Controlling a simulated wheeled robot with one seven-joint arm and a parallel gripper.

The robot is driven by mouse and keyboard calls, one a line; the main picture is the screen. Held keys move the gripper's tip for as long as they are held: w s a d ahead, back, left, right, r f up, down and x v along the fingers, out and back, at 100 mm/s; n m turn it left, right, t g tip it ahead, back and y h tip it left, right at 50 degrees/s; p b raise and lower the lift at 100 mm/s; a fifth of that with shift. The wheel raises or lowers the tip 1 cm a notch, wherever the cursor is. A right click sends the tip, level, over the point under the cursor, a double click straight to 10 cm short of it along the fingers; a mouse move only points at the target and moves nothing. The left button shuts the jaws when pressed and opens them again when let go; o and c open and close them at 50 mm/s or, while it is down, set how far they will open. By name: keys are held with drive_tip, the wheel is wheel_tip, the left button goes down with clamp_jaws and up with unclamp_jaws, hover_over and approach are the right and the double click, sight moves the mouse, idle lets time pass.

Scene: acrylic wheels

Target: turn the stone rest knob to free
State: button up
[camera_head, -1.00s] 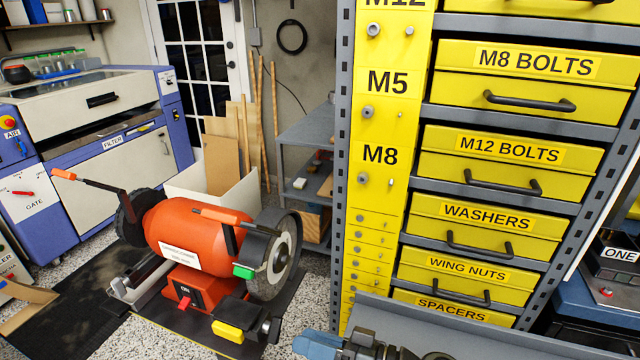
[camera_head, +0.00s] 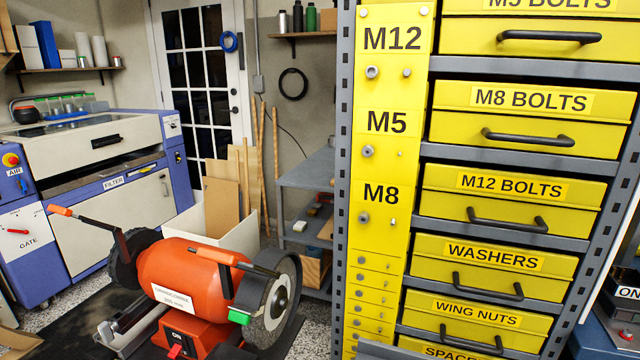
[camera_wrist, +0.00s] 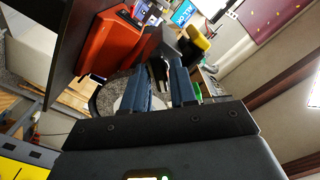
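The orange bench grinder (camera_head: 190,285) stands at lower centre in the head view, with a grey stone wheel (camera_head: 272,310) on its right. A green knob (camera_head: 240,315) sits beside the wheel. The grinder's red body (camera_wrist: 103,42) also shows in the wrist view. There a yellow block-like knob (camera_wrist: 198,38) is on the dark rest (camera_wrist: 166,45), just beyond my fingers. No free mark can be read on it. My gripper (camera_wrist: 160,88) has two blue fingers apart, with a visible gap and nothing clearly held. My gripper is outside the head view.
A grey rack with yellow drawers (camera_head: 515,190) fills the right of the head view, close beside the grinder. A blue-and-white machine (camera_head: 100,190) stands at the left. A white bin with boards (camera_head: 222,200) and a grey shelf (camera_head: 305,175) are behind the grinder.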

clamp_jaws()
